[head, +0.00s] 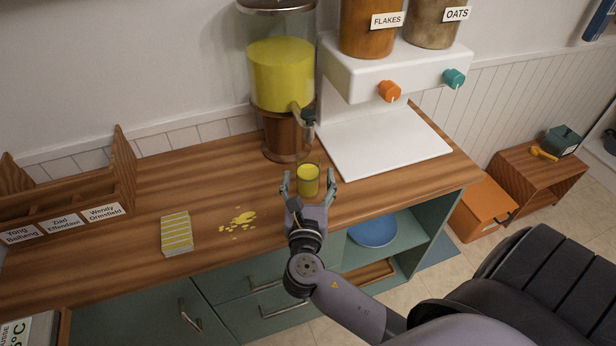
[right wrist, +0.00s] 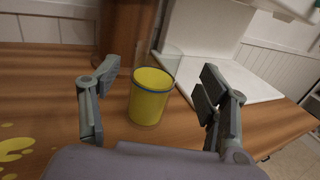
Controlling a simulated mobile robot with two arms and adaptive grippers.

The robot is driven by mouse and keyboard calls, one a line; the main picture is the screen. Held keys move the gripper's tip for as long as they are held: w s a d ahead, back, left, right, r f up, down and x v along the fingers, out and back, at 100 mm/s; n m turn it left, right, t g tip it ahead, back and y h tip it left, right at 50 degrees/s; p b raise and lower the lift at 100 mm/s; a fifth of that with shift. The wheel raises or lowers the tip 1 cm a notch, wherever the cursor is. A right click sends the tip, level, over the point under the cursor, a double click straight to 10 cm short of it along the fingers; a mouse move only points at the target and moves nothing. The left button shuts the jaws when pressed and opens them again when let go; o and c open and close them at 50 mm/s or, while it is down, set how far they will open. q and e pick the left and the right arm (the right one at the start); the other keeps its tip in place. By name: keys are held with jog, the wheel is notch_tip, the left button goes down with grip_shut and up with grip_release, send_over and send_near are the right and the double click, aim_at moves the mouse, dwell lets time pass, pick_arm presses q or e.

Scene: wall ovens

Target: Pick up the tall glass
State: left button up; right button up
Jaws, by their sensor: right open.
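The tall glass (head: 308,173) holds yellow liquid and stands upright on the wooden counter, just in front of the drink dispenser. My right gripper (head: 310,185) is open, with one finger to each side of the glass. In the right wrist view the glass (right wrist: 151,98) stands between the spread fingers (right wrist: 156,88), with visible gaps on both sides. Its clear upper part is faint against the background. My left gripper is not in view.
The dispenser (head: 281,75) with yellow liquid stands behind the glass, its tap close by. A white cereal dispenser (head: 385,140) is to the right. A yellow spill (head: 238,220) and a striped yellow stack (head: 176,233) lie to the left. An open shelf holds a blue plate (head: 373,232).

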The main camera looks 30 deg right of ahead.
aim_at(308, 173)
jog(key=p+x, duration=0.1)
jog(key=x, duration=0.4)
jog(key=shift+w+a, duration=0.1)
jog(key=shift+w, duration=0.2)
jog(key=shift+c, duration=0.4)
grip_shut()
dwell(0.3)
